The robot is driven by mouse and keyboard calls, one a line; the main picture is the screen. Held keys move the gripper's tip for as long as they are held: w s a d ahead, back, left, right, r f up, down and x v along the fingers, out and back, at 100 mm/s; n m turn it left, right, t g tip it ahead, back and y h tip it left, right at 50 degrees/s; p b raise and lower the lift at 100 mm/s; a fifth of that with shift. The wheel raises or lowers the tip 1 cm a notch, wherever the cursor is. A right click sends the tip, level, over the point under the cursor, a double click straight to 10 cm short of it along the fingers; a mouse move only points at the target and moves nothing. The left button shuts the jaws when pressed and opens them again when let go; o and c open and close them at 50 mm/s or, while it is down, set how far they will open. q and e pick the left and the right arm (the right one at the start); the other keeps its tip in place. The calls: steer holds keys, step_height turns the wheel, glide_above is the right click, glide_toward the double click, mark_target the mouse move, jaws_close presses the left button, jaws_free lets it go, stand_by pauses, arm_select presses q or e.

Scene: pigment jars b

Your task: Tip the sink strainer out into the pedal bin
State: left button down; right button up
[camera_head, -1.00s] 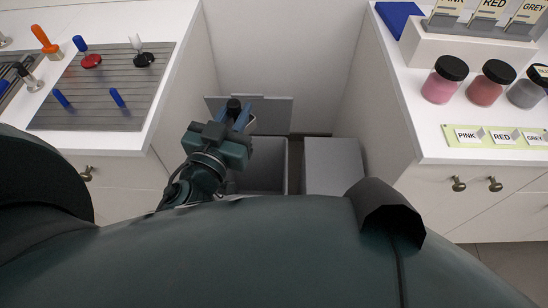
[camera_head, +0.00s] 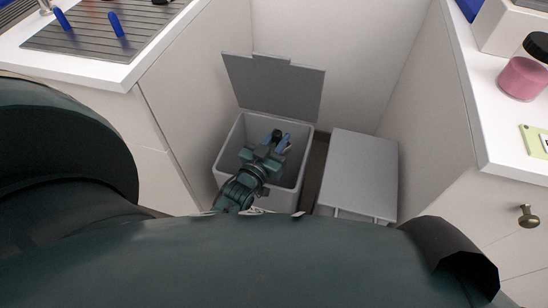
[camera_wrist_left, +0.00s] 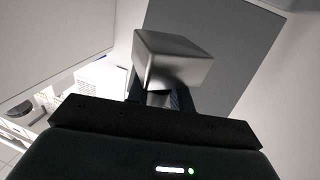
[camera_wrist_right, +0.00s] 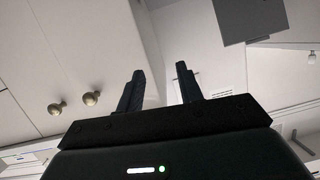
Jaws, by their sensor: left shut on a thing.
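The open pedal bin (camera_head: 230,163) stands on the floor between the two counters, its grey lid (camera_head: 275,88) raised at the back. My left gripper (camera_head: 280,143) shows over the bin's opening in the head view; its height against the rim is hard to tell. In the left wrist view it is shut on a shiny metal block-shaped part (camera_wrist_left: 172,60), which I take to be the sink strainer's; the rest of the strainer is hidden. In the head view only a small dark piece shows at the fingertips. My right gripper (camera_wrist_right: 160,88) is open and empty in the right wrist view.
A second grey bin with a shut lid (camera_head: 358,170) stands just right of the open one. The left counter carries a ribbed grey mat (camera_head: 75,45) with blue-handled tools. The right counter holds a pink jar (camera_head: 523,78). Cabinet walls close in both sides.

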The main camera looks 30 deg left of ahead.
arm_select(q)
steer(key=f, duration=0.2)
steer(key=shift+w+a+f+n+y+b, duration=0.1)
steer(key=shift+a+f+n+y+b, duration=0.2)
steer(key=shift+a, duration=0.05)
steer(key=shift+a+f, duration=0.25)
steer(key=shift+f, duration=0.15)
steer(key=shift+r, duration=0.1)
